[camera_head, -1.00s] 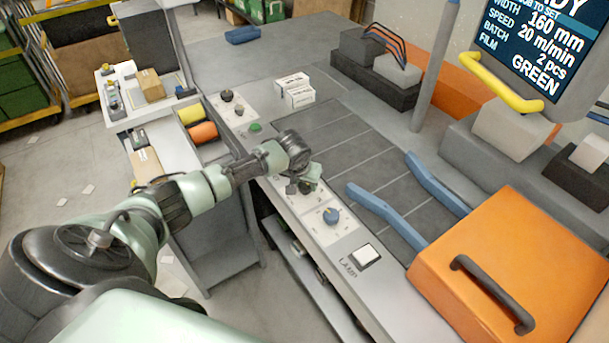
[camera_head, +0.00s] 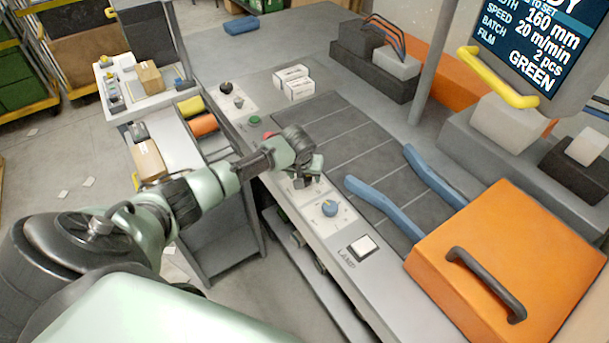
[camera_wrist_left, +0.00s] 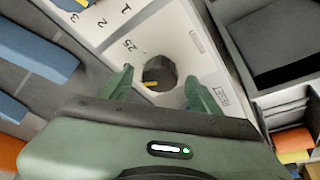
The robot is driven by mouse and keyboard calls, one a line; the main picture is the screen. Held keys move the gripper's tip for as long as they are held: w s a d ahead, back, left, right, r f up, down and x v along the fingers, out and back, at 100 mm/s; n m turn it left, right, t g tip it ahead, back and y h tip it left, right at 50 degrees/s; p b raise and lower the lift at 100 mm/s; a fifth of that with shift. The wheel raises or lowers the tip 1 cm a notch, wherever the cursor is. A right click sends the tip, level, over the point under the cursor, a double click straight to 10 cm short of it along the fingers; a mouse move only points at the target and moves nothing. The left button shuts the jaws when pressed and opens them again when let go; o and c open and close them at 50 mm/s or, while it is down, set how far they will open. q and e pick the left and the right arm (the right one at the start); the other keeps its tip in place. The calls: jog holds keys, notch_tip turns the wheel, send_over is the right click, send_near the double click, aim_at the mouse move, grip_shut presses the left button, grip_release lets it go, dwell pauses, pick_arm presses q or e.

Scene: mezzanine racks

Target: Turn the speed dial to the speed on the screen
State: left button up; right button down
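The speed dial (camera_wrist_left: 158,73) is a dark round knob with a yellow mark, on a white panel lettered "m/min" with a "25" beside it. The yellow mark faces the lower left in the left wrist view; other scale numbers there are hidden. My left gripper (camera_wrist_left: 160,90) is open, one green finger on each side of the dial with visible gaps. The screen (camera_head: 533,40) reads speed 20 m/min, width 160 mm, batch 2 pcs, film GREEN. My right gripper is not in view.
A blue dial (camera_head: 330,208) and a square lamp button (camera_head: 363,246) lie nearer on the panel. A green button (camera_head: 255,120) and dark knobs lie farther along. Blue rails (camera_head: 384,205) and an orange cover (camera_head: 500,270) stand to the right.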

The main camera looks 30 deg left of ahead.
pick_arm(q)
jog(key=b+v, duration=0.1)
jog(key=v, duration=0.6)
jog(key=shift+s+r, duration=0.15)
jog(key=shift+r, duration=0.2)
dwell(0.4)
